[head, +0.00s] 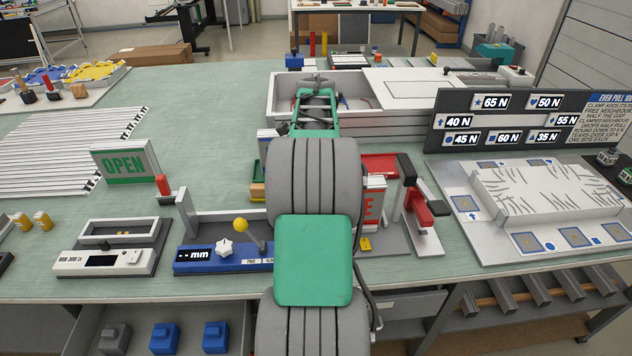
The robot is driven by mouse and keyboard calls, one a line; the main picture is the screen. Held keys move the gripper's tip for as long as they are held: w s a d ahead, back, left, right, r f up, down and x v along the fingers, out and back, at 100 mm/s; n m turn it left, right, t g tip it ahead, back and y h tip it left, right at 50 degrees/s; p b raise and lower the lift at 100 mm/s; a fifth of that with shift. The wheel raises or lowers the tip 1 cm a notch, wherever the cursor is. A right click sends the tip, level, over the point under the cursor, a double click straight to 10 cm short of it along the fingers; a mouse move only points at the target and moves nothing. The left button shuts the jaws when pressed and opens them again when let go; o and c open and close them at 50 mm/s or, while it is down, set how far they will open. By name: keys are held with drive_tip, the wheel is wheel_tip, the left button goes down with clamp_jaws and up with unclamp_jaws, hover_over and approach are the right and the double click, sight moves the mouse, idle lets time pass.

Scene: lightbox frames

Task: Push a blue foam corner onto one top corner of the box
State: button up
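My gripper (316,84) is at the end of my grey and green arm, over the open left part of a long white box (283,112) at the back of the table. Its fingertips are small and dark, and I cannot tell whether they are apart or hold anything. The box's right part has a flat pale panel across it. My arm hides part of the box's front. Two blue blocks, which look like the foam corners (164,338) (215,336), sit in a tray or drawer below the table's front edge. A similar grey block (117,338) is left of them.
A blue gauge marked mm (205,262) and a white scale-like device (110,262) stand near the front edge. An OPEN sign (125,163) and pale rails (65,150) are at left. A force-label board (510,125) and a grey plate with a cracked white block (550,190) are at right.

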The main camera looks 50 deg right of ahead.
drive_tip(key=shift+f, duration=0.3)
drive_tip(key=o, duration=1.4)
drive_tip(key=shift+r, duration=0.15)
